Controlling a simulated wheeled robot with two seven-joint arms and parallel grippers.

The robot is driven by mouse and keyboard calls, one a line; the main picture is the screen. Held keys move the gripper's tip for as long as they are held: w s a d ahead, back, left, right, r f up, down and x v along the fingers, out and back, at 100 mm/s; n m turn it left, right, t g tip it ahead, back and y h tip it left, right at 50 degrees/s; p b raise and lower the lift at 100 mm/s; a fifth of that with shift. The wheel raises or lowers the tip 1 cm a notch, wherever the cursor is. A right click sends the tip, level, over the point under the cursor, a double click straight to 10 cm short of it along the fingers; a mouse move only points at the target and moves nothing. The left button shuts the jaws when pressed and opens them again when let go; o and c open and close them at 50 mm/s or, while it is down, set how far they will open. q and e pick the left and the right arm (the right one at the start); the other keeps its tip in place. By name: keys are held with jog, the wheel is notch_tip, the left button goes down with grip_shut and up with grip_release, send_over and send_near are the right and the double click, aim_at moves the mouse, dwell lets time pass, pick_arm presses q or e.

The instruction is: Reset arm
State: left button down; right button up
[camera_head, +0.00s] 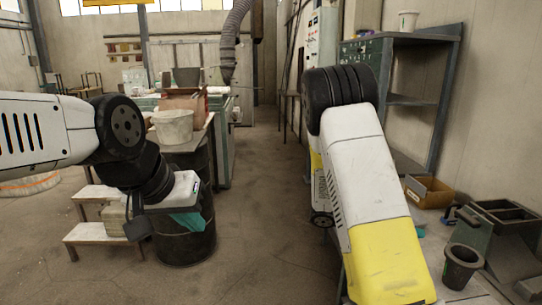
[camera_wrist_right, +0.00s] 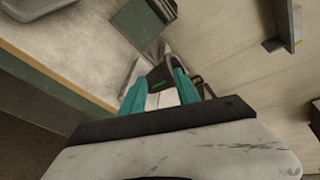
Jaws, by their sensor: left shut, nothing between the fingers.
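My left gripper (camera_head: 187,222) is low in the left half of the head view, its teal fingers shut and empty in front of a dark barrel. My right arm reaches down through the right half of the head view, and its gripper is hidden there. In the right wrist view, my right gripper (camera_wrist_right: 160,88) shows two teal fingers with a gap between them. A dark piece with a green mark (camera_wrist_right: 158,76) shows by the fingertips. I cannot tell whether it is between them or beyond them.
A dark barrel (camera_head: 180,246) and a white bucket (camera_head: 173,127) are near my left arm. A grey shelf (camera_head: 440,95) stands at the right. A dark cup (camera_head: 461,266) and a cardboard box (camera_head: 429,191) are at the lower right. The middle floor is clear.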

jog(key=s+a+r+m+y, duration=0.3)
jog(key=s+a+m+y, duration=0.65)
jog(key=m, duration=0.45)
jog(key=s+a+r+m+t+y, duration=0.2)
jog(key=a+r+m+t+y, duration=0.1)
jog(key=a+r+m, duration=0.3)
jog(key=s+a+r+m+t+y, duration=0.3)
jog(key=a+r+m+t+y, duration=0.1)
jog(key=a+r+m, duration=0.3)
jog(key=shift+s+m+t, duration=0.25)
jog(key=shift+m+t, duration=0.15)
jog(key=shift+m, duration=0.7)
